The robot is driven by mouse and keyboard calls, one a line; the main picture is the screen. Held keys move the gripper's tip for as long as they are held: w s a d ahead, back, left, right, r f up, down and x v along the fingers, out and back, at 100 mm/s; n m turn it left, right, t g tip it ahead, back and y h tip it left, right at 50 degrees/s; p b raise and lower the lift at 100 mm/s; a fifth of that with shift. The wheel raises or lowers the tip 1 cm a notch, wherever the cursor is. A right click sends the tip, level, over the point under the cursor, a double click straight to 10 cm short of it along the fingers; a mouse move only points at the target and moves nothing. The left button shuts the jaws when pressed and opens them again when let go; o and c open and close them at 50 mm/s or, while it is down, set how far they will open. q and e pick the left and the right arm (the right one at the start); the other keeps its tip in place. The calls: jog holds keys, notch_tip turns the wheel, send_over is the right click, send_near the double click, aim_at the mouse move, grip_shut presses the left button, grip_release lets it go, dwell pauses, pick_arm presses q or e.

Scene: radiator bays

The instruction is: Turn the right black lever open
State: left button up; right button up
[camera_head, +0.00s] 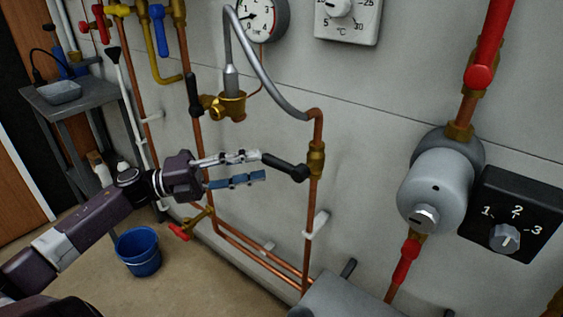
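The right black lever (285,167) sits on a brass valve (316,158) on a copper pipe. It points left from the valve, crosswise to the pipe, with its free end slightly higher. My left gripper (262,166) is open just left of the lever. Its upper finger reaches the lever's free end; I cannot tell whether they touch. The lower, blue-padded finger is below the lever's end. Another black lever (194,96) stands nearly upright along a copper pipe further left. My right gripper is not in view.
A braided hose (262,75) arches above the gripper, from a brass fitting (230,104) to the pipe. A grey pump (436,190) and a black dial box (512,214) are at right. A blue bucket (138,250) stands on the floor. A grey table (80,95) is at left.

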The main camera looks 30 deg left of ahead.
aim_at(276, 162)
pick_arm(q)
jog(key=shift+x, duration=2.85)
grip_shut()
